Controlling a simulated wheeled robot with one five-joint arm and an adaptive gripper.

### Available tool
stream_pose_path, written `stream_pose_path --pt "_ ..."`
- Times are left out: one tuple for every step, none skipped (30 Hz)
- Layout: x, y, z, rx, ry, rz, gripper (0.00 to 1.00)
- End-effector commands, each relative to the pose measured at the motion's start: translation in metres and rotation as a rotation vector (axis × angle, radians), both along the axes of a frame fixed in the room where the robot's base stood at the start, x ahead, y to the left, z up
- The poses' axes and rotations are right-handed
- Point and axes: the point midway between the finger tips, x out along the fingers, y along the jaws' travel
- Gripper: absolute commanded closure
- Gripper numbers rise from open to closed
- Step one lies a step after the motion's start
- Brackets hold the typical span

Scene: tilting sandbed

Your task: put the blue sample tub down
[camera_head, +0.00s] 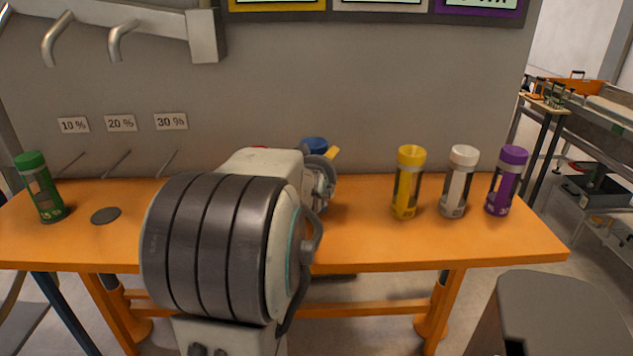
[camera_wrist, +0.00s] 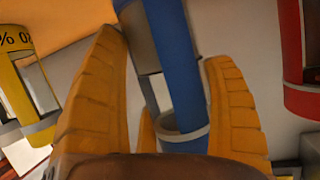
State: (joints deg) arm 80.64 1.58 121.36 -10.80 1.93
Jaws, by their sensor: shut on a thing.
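The blue sample tub (camera_wrist: 178,65) is between the two orange fingers of my gripper (camera_wrist: 166,48) in the wrist view. My gripper is shut on it. In the head view only the tub's blue cap (camera_head: 314,145) shows, behind my arm, with a yellow-orange fingertip beside it. The tub's lower part is hidden there, so I cannot tell whether its base touches the orange bench (camera_head: 365,240).
Yellow (camera_head: 406,183), white (camera_head: 458,182) and purple (camera_head: 507,181) tubs stand on the bench at right. A green tub (camera_head: 41,188) stands far left, near a dark disc (camera_head: 106,215). A red tub (camera_wrist: 298,60) shows in the wrist view. Percent labels (camera_head: 121,123) mark the wall.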

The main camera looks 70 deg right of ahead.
Motion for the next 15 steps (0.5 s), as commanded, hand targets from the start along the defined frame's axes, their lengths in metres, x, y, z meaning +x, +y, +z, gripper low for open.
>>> stream_pose_path --pt "-0.0023 0.0013 -0.0104 -0.003 -0.001 -0.005 0.58" --pt "-0.0033 0.0019 -0.0134 -0.003 0.000 -0.005 0.58" --pt "-0.0043 0.0026 -0.0160 -0.003 -0.001 -0.008 0.58" --pt "-0.0049 0.0030 -0.0171 -0.004 0.000 -0.009 0.58" --pt "-0.0052 0.0031 -0.0174 -0.004 0.000 -0.009 0.58" --pt "-0.0053 0.0033 -0.0170 -0.005 0.000 -0.010 0.58" --pt "-0.0052 0.0033 -0.0163 -0.005 0.000 -0.009 0.58" --pt "-0.0051 0.0032 -0.0158 -0.005 0.000 -0.009 0.58" --pt "-0.0052 0.0032 -0.0156 -0.005 0.000 -0.009 0.58" --pt "-0.0051 0.0032 -0.0156 -0.005 0.000 -0.009 0.58" --pt "-0.0051 0.0032 -0.0156 -0.005 0.000 -0.009 0.58" --pt "-0.0050 0.0031 -0.0157 -0.005 0.000 -0.009 0.58" --pt "-0.0049 0.0032 -0.0161 -0.005 0.000 -0.009 0.58" --pt "-0.0049 0.0031 -0.0167 -0.005 0.000 -0.009 0.58" --pt "-0.0049 0.0031 -0.0177 -0.005 0.000 -0.009 0.58"
